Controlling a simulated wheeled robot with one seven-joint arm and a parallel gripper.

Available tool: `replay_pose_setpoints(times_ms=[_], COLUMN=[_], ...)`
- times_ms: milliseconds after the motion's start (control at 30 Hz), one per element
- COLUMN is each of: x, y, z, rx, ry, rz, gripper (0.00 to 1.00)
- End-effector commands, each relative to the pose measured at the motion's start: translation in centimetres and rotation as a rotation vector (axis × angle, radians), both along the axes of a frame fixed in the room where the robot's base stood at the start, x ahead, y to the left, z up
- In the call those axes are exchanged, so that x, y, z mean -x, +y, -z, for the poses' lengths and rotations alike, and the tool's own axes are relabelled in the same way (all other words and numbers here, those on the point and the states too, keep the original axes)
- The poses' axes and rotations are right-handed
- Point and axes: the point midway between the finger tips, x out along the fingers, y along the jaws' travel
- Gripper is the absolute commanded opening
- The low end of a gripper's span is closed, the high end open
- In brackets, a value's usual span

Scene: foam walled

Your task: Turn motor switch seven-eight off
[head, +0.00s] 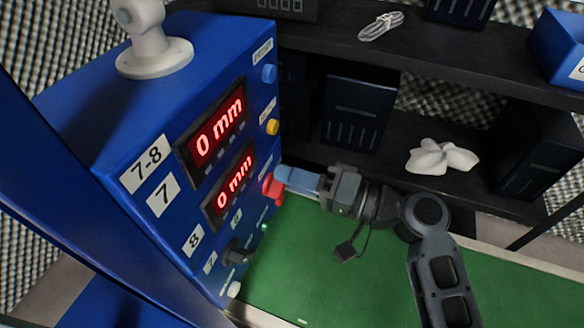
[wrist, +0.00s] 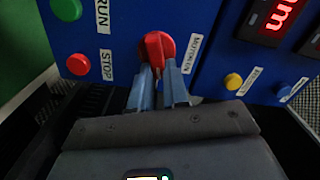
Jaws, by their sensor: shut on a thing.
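The motor switch (head: 269,188) is a red rotary knob on the side face of the blue control box (head: 100,130), which is labelled 7-8. In the wrist view the red switch (wrist: 155,42) has a raised grip bar and a MOTOR ON label (wrist: 190,55) to its right. My gripper (head: 284,178) reaches it from the right. In the wrist view the blue-grey fingers of my gripper (wrist: 160,78) are shut on the switch's bar, one on each side. The fingertips partly hide the lower part of the knob.
Near the switch in the wrist view are a red STOP button (wrist: 78,64), a green RUN button (wrist: 66,8), a yellow button (wrist: 233,81) and a blue button (wrist: 283,91). Two red displays (head: 215,130) read 0 mm. Dark shelves (head: 480,80) stand behind; the green surface (head: 330,260) below looks clear.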

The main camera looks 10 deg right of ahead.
Motion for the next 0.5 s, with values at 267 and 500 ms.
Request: replay_pose_setpoints(times_ms=[267, 500], x=[-0.11, -0.13], y=[-0.14, -0.16], z=[0.20, 0.56], rx=[-0.115, -0.176], ry=[0.176, 0.268], rz=[0.002, 0.002], gripper=[0.00, 0.00])
